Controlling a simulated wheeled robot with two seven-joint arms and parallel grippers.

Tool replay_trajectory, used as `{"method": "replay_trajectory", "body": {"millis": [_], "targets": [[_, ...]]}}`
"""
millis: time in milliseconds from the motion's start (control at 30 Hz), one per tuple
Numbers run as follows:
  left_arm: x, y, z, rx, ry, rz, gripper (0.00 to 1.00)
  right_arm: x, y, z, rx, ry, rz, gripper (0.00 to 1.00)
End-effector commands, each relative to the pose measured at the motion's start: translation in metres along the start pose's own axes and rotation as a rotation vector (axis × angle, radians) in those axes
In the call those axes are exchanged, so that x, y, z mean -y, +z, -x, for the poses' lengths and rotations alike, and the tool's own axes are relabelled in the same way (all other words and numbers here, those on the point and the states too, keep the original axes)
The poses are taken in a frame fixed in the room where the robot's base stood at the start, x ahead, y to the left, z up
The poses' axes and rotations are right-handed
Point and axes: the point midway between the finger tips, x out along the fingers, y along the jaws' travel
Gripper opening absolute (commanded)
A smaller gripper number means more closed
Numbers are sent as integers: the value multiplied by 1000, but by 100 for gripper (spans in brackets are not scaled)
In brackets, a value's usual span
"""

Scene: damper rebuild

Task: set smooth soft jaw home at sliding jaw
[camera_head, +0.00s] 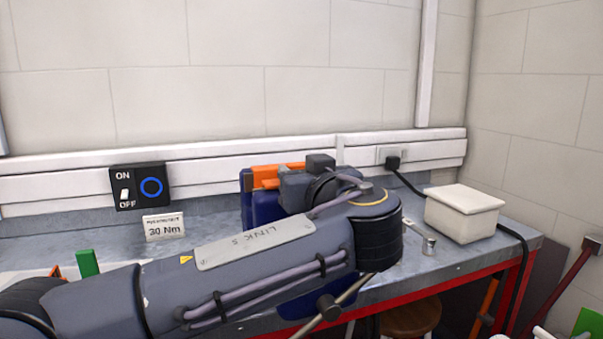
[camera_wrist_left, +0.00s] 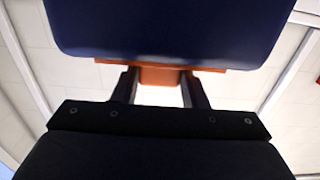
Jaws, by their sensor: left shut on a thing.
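My left gripper (camera_wrist_left: 160,77) is shut on an orange soft jaw (camera_wrist_left: 160,74), which shows between its two fingers in the left wrist view. A dark blue vise body (camera_wrist_left: 165,25) fills the top of that view, right against the orange strip. In the head view the blue vise (camera_head: 258,212) stands on the bench behind my left arm, with orange jaw pieces (camera_head: 268,172) at its top. My arm hides much of the vise and the fingertips there. I cannot tell whether the jaw is seated, or which vise jaw is the sliding one. My right gripper is not in view.
The grey bench (camera_head: 455,258) carries a white lidded box (camera_head: 463,213) and a metal tool (camera_head: 427,240) right of my arm. An ON/OFF switch panel (camera_head: 140,187) is on the wall.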

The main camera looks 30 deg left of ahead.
Motion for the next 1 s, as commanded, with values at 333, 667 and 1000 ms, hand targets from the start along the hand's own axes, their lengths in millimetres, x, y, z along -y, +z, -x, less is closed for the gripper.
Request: {"method": "replay_trajectory", "body": {"millis": [333,667,1000], "targets": [[0,2,0,0,0,0,54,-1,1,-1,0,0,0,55],[0,2,0,0,0,0,65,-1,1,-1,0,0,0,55],[-1,2,44,-1,5,0,65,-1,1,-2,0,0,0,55]]}}
